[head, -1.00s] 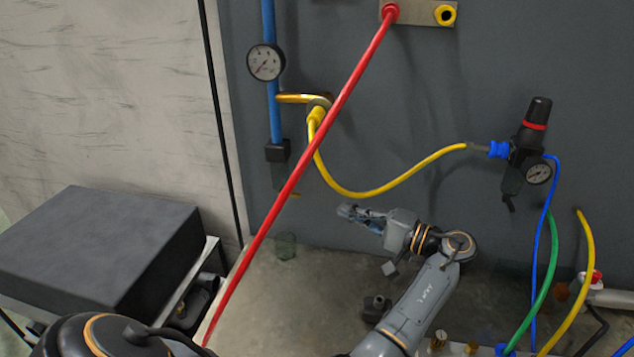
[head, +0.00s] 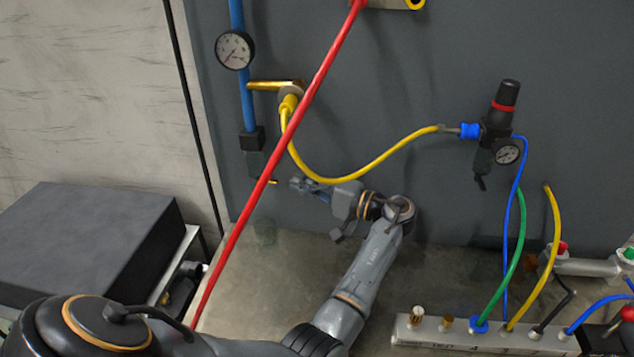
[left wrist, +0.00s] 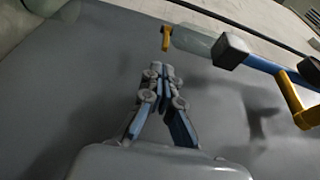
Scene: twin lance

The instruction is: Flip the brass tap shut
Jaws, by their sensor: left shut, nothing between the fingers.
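The small brass tap (head: 273,182) shows as a short yellow lever at the foot of a clear bowl (head: 254,164). The bowl hangs under a black block on the blue pipe, partly behind the red hose. In the left wrist view the tap (left wrist: 166,38) sticks out from the end of the bowl (left wrist: 193,42). My left gripper (head: 297,184) is shut and empty, just right of the tap in the head view. In the left wrist view its fingertips (left wrist: 160,68) are close to the tap, with a visible gap. My right gripper is not in view.
A yellow hose (head: 365,173) sags from a brass fitting (head: 275,86) just above my gripper. A regulator (head: 497,130) and a manifold (head: 460,332) stand right. A dark box (head: 90,245) is left.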

